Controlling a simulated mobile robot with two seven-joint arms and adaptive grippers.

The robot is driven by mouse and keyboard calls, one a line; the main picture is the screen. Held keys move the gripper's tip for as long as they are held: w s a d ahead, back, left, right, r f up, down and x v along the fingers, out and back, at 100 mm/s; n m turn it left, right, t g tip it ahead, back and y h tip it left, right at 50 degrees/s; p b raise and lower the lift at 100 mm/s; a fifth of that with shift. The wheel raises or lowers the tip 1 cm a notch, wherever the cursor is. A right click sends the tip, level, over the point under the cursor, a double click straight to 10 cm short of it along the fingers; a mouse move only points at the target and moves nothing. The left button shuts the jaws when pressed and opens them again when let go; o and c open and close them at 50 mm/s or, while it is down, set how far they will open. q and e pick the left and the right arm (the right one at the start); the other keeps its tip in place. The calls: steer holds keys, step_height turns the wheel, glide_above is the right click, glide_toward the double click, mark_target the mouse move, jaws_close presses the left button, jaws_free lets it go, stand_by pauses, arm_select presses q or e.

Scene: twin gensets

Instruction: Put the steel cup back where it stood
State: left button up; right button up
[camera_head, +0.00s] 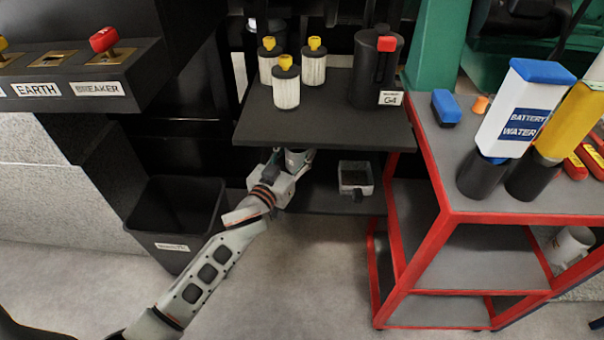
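My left arm reaches in from the lower left, and my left gripper (296,158) is under the front edge of the dark upper shelf (330,133), above the lower shelf. A pale grey-green rounded shape shows at its fingers, partly hidden by the shelf and the gripper. I cannot tell if this is the steel cup or part of the gripper, nor whether the fingers are closed. My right gripper is not in view.
A small open grey tray (346,179) is on the lower shelf, right of my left gripper. Yellow-capped filters (286,92) and a black can (372,75) stand above. A black bin (178,215) is left. The red cart (500,212) is right, carrying bottles (520,110).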

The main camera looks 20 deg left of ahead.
mark_target(293, 171)
arm_select(q)
steer(key=f, duration=0.2)
steer(key=f+b, duration=0.1)
steer(key=f, duration=0.1)
steer(key=shift+s+f, duration=0.2)
steer(key=shift+f, duration=0.2)
steer(key=shift+f+b, duration=0.15)
steer(key=shift+b, duration=0.2)
step_height(293, 171, down, 4)
steer(key=shift+r+b, duration=0.15)
steer(key=shift+b, duration=0.85)
steer(key=shift+w+r, duration=0.1)
steer(key=shift+r, duration=0.3)
steer(key=shift+f, duration=0.3)
steer(key=o, duration=1.2)
steer(key=shift+o, duration=0.3)
steer(key=shift+r, duration=0.1)
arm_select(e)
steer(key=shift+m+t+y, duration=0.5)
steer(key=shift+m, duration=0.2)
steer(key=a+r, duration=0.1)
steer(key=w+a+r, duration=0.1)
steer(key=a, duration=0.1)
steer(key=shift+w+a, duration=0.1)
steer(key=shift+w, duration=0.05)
